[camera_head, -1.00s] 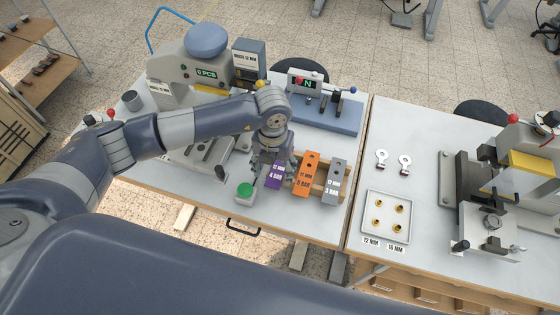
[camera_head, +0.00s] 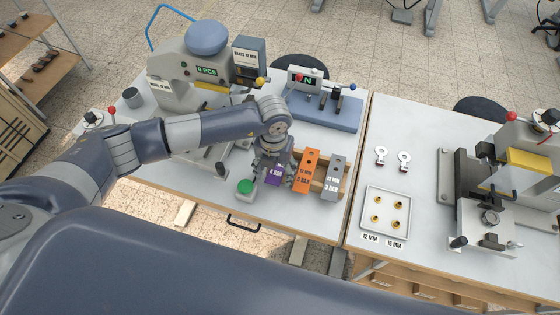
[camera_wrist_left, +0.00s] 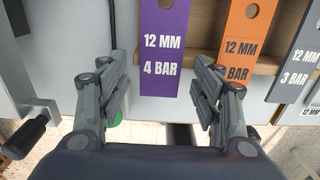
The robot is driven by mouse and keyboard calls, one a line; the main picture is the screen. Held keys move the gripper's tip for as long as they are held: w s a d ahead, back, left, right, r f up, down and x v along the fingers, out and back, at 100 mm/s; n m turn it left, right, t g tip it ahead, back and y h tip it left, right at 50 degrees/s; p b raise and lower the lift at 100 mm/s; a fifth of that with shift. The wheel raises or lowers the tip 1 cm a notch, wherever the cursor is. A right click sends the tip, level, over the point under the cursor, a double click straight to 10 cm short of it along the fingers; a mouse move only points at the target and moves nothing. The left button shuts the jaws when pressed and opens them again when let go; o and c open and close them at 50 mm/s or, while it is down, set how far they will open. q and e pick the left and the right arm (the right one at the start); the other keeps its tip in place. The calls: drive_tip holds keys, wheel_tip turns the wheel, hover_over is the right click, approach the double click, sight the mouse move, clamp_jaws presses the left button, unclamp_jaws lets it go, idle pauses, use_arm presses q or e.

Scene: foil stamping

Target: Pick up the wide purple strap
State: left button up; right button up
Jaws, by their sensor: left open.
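The purple strap (camera_head: 275,173) hangs at the left end of a wooden rack, left of an orange and a grey strap. In the left wrist view the purple strap (camera_wrist_left: 164,50) reads "12 MM 4 BAR" and has a hole near its top. My left gripper (camera_head: 273,178) is over the purple strap and hides its upper part in the head view. In the wrist view my left gripper (camera_wrist_left: 162,95) is open, one finger on each side of the strap's lower end, with gaps on both sides. My right gripper is not in view.
An orange strap (camera_head: 305,172) and a grey strap (camera_head: 332,178) hang close by on the right of the wooden rack (camera_head: 320,187). A green button box (camera_head: 246,189) stands just left of my gripper. A press (camera_head: 190,75) stands behind.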

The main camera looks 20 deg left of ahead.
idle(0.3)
use_arm(q)
drive_tip(key=c, duration=0.7)
drive_tip(key=shift+s+f, duration=0.1)
drive_tip(key=shift+s, duration=0.05)
drive_tip(key=shift+c, duration=1.3)
drive_tip(key=shift+r+p, duration=0.2)
drive_tip(key=shift+p, duration=0.15)
wheel_tip(320, 180, up, 3)
drive_tip(key=b, duration=0.2)
drive_tip(key=shift+r+b, duration=0.2)
drive_tip(key=shift+b, duration=0.2)
drive_tip(key=s+a+r+b, duration=0.1)
drive_tip(key=s+b, duration=0.3)
drive_tip(key=s, duration=1.1)
drive_tip(key=shift+s+a+r, duration=0.3)
drive_tip(key=shift+a+r, duration=0.1)
drive_tip(key=shift+a, duration=0.15)
